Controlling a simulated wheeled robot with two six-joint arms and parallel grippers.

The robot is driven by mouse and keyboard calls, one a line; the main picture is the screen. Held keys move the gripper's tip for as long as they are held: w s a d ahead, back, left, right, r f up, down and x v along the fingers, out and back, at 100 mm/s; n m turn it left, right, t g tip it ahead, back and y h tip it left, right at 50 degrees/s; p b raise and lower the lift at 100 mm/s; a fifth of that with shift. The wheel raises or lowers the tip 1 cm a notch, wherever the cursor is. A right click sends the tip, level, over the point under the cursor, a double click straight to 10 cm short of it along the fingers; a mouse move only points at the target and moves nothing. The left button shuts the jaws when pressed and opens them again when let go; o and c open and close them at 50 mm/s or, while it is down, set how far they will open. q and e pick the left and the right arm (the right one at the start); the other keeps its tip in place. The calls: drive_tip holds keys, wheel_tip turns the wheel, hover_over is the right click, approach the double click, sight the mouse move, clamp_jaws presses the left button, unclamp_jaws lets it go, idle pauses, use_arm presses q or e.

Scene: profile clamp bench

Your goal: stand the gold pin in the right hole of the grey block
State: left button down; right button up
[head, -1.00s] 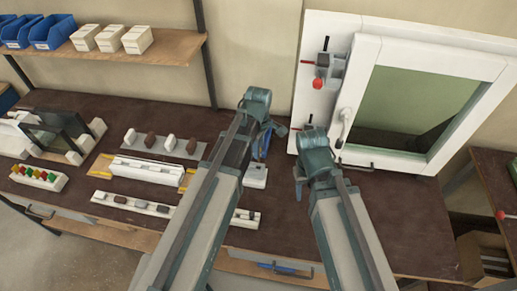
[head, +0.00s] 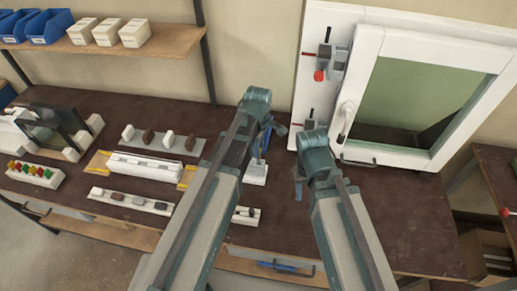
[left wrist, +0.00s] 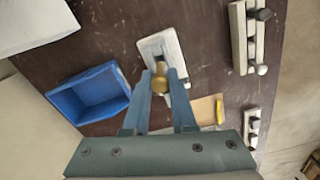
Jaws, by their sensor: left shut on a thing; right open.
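The gold pin (left wrist: 160,80) is held between the fingertips of my left gripper (left wrist: 163,82) in the left wrist view, its rounded end facing the camera. A pale block with a grey top (left wrist: 157,48) lies just beyond the pin in that view; its holes are not clear. The block (head: 256,172) also shows in the head view, below my left gripper (head: 262,142), partly hidden by my left arm. Whether the pin touches the block cannot be told. My right gripper (head: 298,188) is open and empty over the table, right of the block.
A blue bin (left wrist: 88,95) stands left of the block in the left wrist view. White fixtures with dark and light pieces (head: 130,200) lie left of my arms. A white window frame (head: 360,45) stands behind on the right. The table's front right (head: 410,230) is clear.

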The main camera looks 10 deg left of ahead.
sight(259, 160)
use_arm(q)
drive_tip(key=shift+f, duration=0.2)
idle(0.5)
drive_tip(key=shift+f+b, duration=2.3)
drive_tip(key=shift+b, duration=0.2)
drive_tip(key=c, duration=0.7)
unclamp_jaws()
drive_tip(key=shift+o, duration=0.2)
drive_tip(key=shift+r, duration=0.1)
wheel_tip(259, 160, up, 8)
drive_tip(key=p, duration=0.8)
